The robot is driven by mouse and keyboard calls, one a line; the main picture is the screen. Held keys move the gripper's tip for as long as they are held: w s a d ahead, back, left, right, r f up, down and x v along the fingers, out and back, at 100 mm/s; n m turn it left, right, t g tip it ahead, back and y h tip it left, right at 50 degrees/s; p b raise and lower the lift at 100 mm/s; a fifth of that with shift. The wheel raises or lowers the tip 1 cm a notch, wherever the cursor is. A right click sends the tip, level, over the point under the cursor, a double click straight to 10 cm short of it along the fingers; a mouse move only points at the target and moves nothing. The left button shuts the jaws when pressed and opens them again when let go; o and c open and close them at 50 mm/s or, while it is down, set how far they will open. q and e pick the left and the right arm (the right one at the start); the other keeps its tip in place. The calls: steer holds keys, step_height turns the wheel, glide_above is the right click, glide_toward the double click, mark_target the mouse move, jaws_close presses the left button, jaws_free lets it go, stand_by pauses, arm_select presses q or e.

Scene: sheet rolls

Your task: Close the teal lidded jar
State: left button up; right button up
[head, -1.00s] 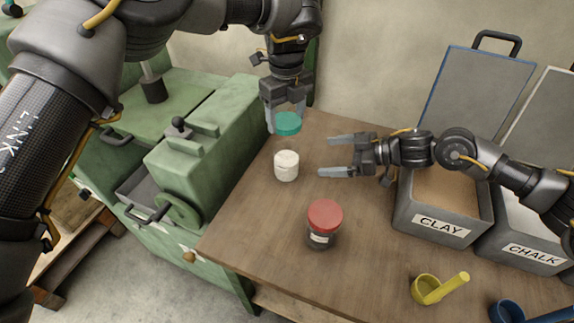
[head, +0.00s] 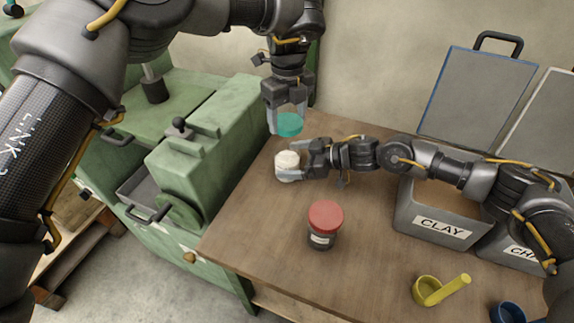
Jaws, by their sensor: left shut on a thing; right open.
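My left gripper (head: 287,122) is shut on a teal lid (head: 290,127) and holds it beyond the white jar, toward the table's back left corner. The white jar (head: 284,171) stands upright and lidless on the table, with pale contents at its top. My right gripper (head: 290,164) is open at the jar, with its fingers reaching in from the right on either side of it. I cannot tell whether the fingers touch the jar.
A jar with a red lid (head: 324,225) stands nearer on the wooden table (head: 265,228). A clay bin (head: 441,223) and a chalk bin are at the right, partly behind my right arm. A yellow scoop (head: 437,290) and a blue scoop (head: 507,312) lie at the front right. A green machine (head: 200,160) is at the left.

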steer(key=shift+w+a+f, duration=0.1)
steer(key=c, duration=1.5)
arm_select(q)
glide_above(288, 147)
steer(key=shift+a+f, duration=0.1)
steer(key=shift+f, duration=2.4)
arm_select(e)
steer(key=shift+o, duration=0.2)
arm_select(q)
steer(key=shift+f, duration=0.9)
steer(key=shift+f, duration=0.55)
